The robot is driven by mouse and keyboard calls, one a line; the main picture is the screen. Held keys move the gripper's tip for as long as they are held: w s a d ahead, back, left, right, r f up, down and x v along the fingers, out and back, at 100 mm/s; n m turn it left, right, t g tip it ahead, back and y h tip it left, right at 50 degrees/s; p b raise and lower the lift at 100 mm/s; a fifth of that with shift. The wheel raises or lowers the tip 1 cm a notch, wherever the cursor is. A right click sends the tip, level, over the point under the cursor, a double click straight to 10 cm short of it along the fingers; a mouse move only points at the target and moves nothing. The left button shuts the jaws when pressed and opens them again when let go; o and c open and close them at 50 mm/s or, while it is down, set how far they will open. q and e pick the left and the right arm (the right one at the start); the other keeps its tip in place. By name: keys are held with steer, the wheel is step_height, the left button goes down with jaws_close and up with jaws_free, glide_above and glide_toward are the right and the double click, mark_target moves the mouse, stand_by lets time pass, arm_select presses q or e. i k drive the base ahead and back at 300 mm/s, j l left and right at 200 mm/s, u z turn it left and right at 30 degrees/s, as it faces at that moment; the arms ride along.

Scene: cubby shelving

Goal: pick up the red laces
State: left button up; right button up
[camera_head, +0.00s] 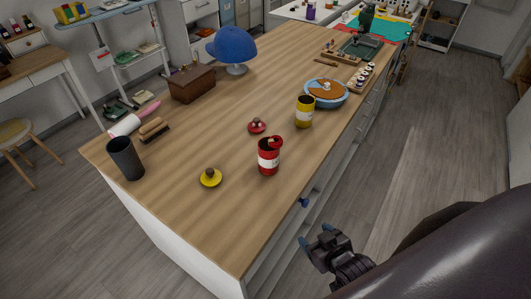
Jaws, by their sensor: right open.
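A red can with a white label (268,160) stands upright on the near part of the wooden-topped counter (190,130). Something red shows at its open top (274,142); it may be the red laces, but it is too small to tell. A red lid with a knob (257,126) lies on the counter behind the can. My right gripper (314,237) is open and empty, beyond the counter's right edge, in front of and to the right of the red can. My left gripper is out of view.
A yellow can (304,113) and a blue dish (326,95) stand behind the red can. A yellow lid (210,177) and a dark cup (125,158) are to its left. A small blue knob (304,202) is on the counter's side. The front corner of the top is clear.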

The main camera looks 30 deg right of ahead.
mark_target(271, 142)
steer(key=z, duration=0.35)
steer(key=j+z, duration=0.75)
steer(key=k+j+z, duration=0.15)
steer(key=j, duration=0.3)
steer(key=j+z, duration=0.15)
steer(key=j, duration=0.25)
steer(key=k+j, duration=0.1)
steer(key=j, duration=0.3)
steer(key=k+j, duration=0.15)
steer(key=j, duration=0.2)
steer(key=k+j+z, duration=0.1)
steer(key=j, duration=0.3)
steer(key=k+j, duration=0.15)
steer(key=j, duration=0.25)
